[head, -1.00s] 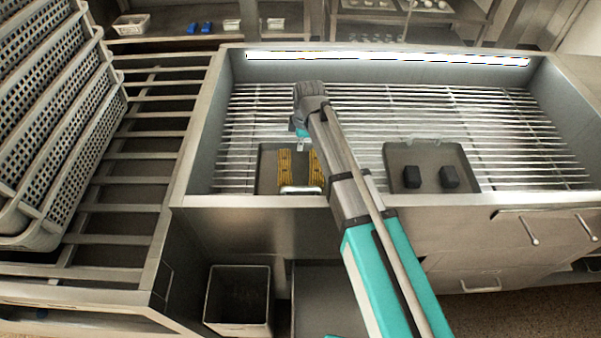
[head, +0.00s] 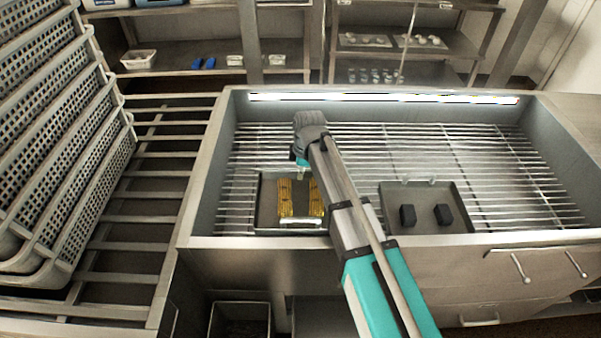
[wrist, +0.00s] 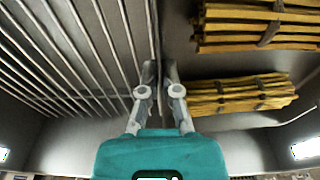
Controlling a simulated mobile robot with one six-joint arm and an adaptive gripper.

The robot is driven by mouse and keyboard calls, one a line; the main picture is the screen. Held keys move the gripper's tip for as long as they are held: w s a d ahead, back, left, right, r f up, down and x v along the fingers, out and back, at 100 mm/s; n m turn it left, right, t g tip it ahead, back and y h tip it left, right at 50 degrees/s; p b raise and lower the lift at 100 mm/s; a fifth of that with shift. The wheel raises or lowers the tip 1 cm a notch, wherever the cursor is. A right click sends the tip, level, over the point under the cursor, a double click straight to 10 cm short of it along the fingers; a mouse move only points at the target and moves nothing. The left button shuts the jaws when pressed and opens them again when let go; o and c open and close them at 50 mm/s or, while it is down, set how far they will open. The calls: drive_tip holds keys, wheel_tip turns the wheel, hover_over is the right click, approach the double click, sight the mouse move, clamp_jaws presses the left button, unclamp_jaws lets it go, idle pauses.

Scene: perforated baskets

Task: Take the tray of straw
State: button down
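The tray of straw (head: 266,207) is a dark metal tray on the wire rack, near the front left of the steel basin. It holds yellow straw bundles (head: 284,198) tied with dark bands. A pale handle shows at its front edge. My gripper (head: 302,174) points down at the tray's far edge. In the wrist view, the fingers of my gripper (wrist: 159,68) are close together at the tray's edge line, with the rack to the left and the straw bundles (wrist: 238,94) to the right. I cannot tell whether they clamp the edge.
A second dark tray (head: 455,215) with two black blocks lies to the right on the rack (head: 400,150). The basin walls (head: 205,190) surround both. Stacked perforated baskets (head: 60,150) stand at the left on a slatted table (head: 150,185). Shelves line the back.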

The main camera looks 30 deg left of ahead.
drive_tip(key=shift+r+p, duration=2)
drive_tip(key=shift+r, duration=0.45)
drive_tip(key=shift+r, duration=0.15)
